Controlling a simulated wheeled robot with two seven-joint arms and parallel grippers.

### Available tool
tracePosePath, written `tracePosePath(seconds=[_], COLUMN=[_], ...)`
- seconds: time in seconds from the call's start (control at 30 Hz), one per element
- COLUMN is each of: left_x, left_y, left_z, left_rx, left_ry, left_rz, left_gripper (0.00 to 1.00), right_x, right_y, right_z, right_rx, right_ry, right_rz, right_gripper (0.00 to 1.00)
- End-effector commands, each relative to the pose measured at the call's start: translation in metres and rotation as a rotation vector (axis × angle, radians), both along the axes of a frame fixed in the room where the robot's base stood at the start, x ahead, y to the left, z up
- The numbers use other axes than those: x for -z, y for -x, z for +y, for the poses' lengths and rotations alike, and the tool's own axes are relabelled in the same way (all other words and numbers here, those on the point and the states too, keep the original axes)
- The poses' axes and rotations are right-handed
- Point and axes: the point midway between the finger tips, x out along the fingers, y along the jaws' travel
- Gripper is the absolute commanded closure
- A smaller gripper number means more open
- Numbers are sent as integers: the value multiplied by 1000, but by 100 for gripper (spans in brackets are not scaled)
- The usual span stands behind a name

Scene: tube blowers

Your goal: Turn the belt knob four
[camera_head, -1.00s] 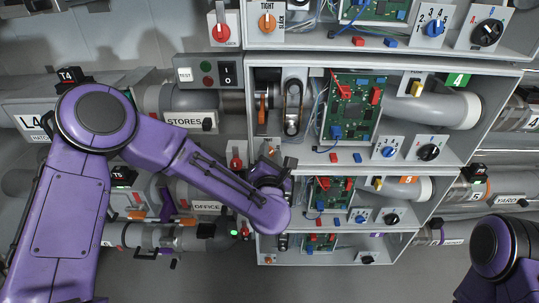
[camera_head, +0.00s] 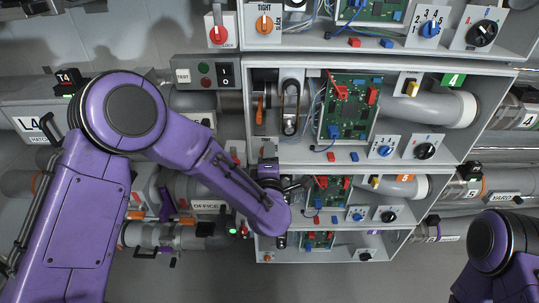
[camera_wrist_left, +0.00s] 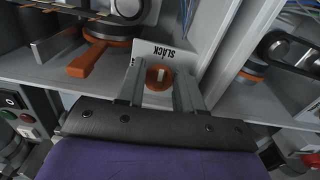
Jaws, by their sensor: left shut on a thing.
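The belt knob of unit four is the orange round knob (camera_wrist_left: 158,84) with a pale slot mark, on a white plate lettered SLACK, seen upside down in the left wrist view. My left gripper (camera_wrist_left: 160,92) has one finger on each side of it and is shut on it. In the head view the left gripper (camera_head: 268,162) is at the lower left of the unit with the green 4 label (camera_head: 453,80) and hides the knob. My right gripper is out of the picture; only part of the right arm shows at the lower right.
An orange lever (camera_wrist_left: 92,62) stands on a shelf close above the gripper in the wrist view. Unit four holds a green circuit board (camera_head: 348,105) and a blue dial (camera_head: 384,148). Another unit with an orange TIGHT knob (camera_head: 265,25) sits above; further units sit below.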

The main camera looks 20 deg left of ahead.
Motion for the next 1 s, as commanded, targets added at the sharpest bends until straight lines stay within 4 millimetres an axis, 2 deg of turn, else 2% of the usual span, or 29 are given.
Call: tracePosePath(seconds=[0.3,0.7,0.73,0.77,1.0], left_x=[2,2,2,2,1], left_y=[1,1,1,1,1], left_z=[-1,-1,-1,-1,-1], left_rx=[3,3,3,3,2], left_ry=[-66,-70,-70,-70,-69], left_rz=[22,24,24,24,22], left_gripper=[94,94,57,54,54], right_x=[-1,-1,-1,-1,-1], right_y=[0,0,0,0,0], right_z=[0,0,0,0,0], right_rx=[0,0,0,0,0], right_ry=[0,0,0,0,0], right_rz=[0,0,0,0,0], right_gripper=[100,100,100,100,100])
